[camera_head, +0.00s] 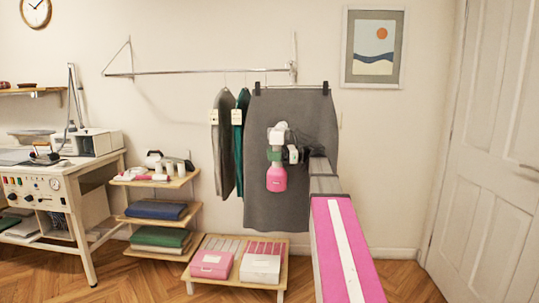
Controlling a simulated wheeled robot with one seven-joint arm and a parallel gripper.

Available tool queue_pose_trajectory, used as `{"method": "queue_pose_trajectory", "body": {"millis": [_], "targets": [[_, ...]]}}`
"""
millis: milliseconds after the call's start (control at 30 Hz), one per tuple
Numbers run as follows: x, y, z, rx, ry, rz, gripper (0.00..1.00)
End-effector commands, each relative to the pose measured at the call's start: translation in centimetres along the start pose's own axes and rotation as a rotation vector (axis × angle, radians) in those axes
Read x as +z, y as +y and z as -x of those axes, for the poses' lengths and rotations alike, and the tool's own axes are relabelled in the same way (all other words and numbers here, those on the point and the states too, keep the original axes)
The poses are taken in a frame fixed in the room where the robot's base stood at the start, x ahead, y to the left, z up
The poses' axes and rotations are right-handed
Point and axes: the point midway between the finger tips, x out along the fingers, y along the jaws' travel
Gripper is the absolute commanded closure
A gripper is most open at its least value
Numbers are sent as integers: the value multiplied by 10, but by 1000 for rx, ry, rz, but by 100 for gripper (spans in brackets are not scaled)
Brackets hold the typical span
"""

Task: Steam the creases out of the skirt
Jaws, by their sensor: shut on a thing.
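The grey skirt (303,110) hangs by black clips from the wall rail, at the middle right of the head view. My gripper (284,152) is in front of the skirt's upper half. It is shut on a handheld steamer (276,178) with a white head and a pink lower part. The steamer is upright, its head near the skirt's left half. I cannot tell whether the head touches the cloth. No steam shows, and creases are too small to make out. The fingers are mostly hidden by the steamer and my arm.
Grey and green garments (225,140) hang close to the skirt's left. Below stands a low wooden platform (238,283) with pink and white boxes. A shelf unit (160,218) with folded cloth and a workbench (95,180) are at left. A white door (492,150) is at right.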

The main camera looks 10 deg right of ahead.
Motion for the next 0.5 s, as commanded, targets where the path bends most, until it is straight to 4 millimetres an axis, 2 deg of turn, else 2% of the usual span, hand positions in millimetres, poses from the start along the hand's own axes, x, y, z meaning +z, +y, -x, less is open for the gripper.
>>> {"method": "queue_pose_trajectory", "body": {"millis": [500], "targets": [[-9,6,24,-1,-3,2,100]]}}
